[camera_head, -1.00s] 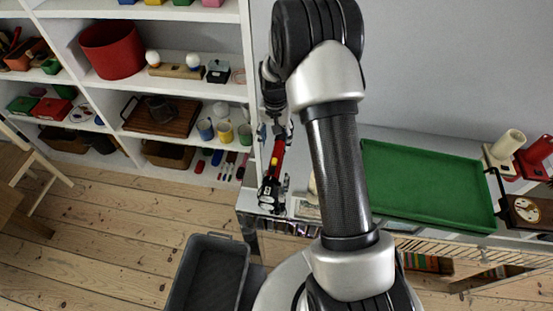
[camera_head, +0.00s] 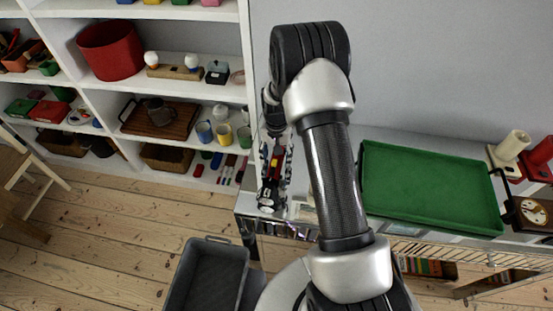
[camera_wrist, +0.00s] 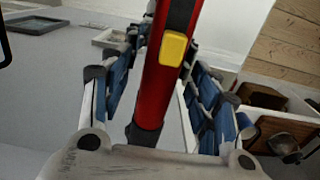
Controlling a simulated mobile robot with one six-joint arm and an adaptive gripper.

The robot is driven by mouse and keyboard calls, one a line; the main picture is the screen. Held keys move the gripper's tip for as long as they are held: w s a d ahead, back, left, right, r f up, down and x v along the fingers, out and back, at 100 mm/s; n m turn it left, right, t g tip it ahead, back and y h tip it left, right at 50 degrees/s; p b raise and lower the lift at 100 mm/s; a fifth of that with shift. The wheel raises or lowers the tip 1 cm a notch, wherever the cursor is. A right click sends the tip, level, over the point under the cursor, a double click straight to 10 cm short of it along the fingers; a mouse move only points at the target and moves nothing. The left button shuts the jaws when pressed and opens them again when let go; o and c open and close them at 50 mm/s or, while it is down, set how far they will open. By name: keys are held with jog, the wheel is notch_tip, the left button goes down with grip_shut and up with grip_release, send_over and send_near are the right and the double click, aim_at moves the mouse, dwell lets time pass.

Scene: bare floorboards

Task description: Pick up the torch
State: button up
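The torch (camera_head: 276,166) has a red body with black parts and lies on the white surface left of my arm. In the wrist view the torch (camera_wrist: 170,85) runs up the middle, with a yellow button on its red body and a black end near my palm. My gripper (camera_head: 276,160) is down around the torch, one finger on each side. In the wrist view the fingers of my gripper (camera_wrist: 162,48) stand apart with gaps beside the torch. Whether the fingertips touch it is hard to see.
A large green tray (camera_head: 430,152) lies on the surface to the right of my arm. White shelves (camera_head: 110,100) with cups, boxes and a red pot stand on the left. A grey bin (camera_head: 209,272) stands on the floorboards in front.

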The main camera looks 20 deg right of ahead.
jog(key=c, duration=1.2)
jog(key=shift+c, duration=0.4)
jog(key=shift+r, duration=0.1)
